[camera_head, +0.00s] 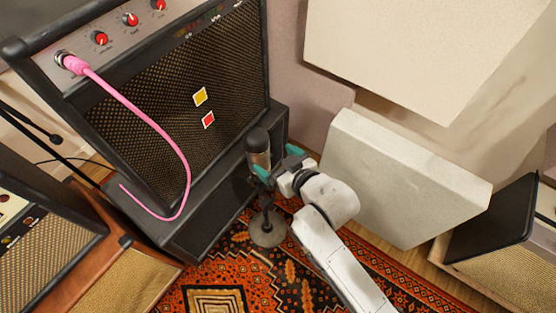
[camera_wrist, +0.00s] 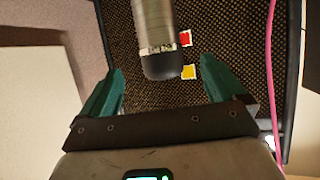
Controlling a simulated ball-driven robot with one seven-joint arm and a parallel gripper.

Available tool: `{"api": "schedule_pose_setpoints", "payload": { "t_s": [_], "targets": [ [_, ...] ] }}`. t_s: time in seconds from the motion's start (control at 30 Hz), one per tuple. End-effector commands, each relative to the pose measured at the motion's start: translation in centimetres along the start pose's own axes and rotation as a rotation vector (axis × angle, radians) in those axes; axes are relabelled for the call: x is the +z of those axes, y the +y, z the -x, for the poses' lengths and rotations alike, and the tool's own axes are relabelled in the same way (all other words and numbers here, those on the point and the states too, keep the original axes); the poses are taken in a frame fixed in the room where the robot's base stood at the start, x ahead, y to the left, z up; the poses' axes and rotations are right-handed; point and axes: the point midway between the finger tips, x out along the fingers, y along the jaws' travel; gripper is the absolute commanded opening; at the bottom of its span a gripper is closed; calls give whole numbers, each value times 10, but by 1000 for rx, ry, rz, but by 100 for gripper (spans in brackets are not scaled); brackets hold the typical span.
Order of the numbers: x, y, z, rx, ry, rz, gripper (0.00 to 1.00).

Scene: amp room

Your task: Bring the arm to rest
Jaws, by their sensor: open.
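My white arm reaches in from the bottom right of the head view. My gripper (camera_head: 273,165) is close to a dark microphone (camera_head: 258,147) that stands on a round-based stand (camera_head: 268,228) in front of a large amp. In the wrist view, my gripper (camera_wrist: 162,88) has its two green fingers spread wide. The microphone (camera_wrist: 156,40), grey with a black end, shows between and beyond the fingertips. A clear gap shows on each side of it, and I see no contact. How far the microphone is from the fingers in depth is hard to tell.
The large amp (camera_head: 150,110) has red knobs, a yellow and a red sticker, and a pink cable (camera_head: 150,120) plugged in. Pale panels (camera_head: 400,180) stand to the right. Smaller amps (camera_head: 40,260) are at lower left. A patterned rug (camera_head: 230,285) covers the floor.

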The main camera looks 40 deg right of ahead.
Motion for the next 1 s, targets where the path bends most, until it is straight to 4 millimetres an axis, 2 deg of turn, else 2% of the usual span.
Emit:
{"api": "schedule_pose_setpoints", "payload": {
  "t_s": [0.67,0.77,0.87,1.0],
  "targets": [
    [1,0,3,0,-6,0,96],
    [14,4,10,5,-79,-3,96],
    [37,10,25,13,-212,-7,96],
    [76,21,60,24,-454,-16,96]
  ]
}}
